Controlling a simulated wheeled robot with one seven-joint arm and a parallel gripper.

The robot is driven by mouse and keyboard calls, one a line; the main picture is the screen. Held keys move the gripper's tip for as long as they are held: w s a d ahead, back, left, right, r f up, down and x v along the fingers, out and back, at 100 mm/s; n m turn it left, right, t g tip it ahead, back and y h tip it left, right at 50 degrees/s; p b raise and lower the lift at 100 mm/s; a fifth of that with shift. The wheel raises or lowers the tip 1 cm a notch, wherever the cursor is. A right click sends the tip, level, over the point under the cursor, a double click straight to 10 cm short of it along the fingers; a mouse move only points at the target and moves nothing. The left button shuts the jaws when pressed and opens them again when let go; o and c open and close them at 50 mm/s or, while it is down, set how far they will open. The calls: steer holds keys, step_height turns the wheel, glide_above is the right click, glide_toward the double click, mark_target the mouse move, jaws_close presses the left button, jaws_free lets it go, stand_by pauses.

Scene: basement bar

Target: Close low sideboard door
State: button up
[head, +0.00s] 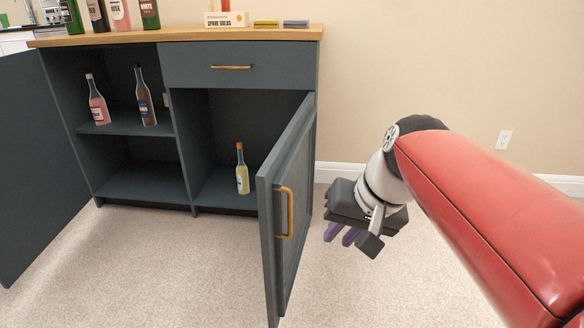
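A dark blue-grey sideboard (184,127) with a wooden top stands at the left and centre. Its right door (292,195) is swung wide open toward me, hinged at the cabinet's right side. A brass handle (285,213) is on the door's outer face. The left door (30,150) is open too, swung out at the left edge. My gripper (342,235) is to the right of the right door, on its outer side, and appears apart from it. Its purple fingers point down-left; the angle hides whether they are open or shut. Nothing shows between them.
Bottles stand on the left shelf (127,122), and a yellow bottle (242,170) stands inside the right compartment. Bottles and small boxes (227,19) are on top. The drawer (238,64) is shut. Carpet (390,285) is clear right of the door, up to the wall.

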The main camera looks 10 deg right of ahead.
steer(key=w+r, duration=0.1)
steer(key=w, duration=0.1)
steer(key=w+d+r+m+y, duration=0.1)
steer(key=w+r, duration=0.1)
steer(key=w, duration=0.1)
steer(key=w+r+y, duration=0.1)
steer(key=w, duration=0.2)
steer(key=shift+d+r+g, duration=0.2)
steer(key=shift+d+g, duration=0.05)
steer(key=shift+g, duration=0.05)
jaws_close()
steer(key=w+d+r+y, duration=0.4)
steer(key=w, duration=0.5)
steer(key=b, duration=0.3)
glide_toward(278, 170)
step_height(278, 170, down, 4)
steer(key=a, duration=0.3)
steer(key=shift+w+a+r+m, duration=0.1)
steer(key=shift+w+a+m, duration=0.3)
steer(key=shift+w+a, duration=0.25)
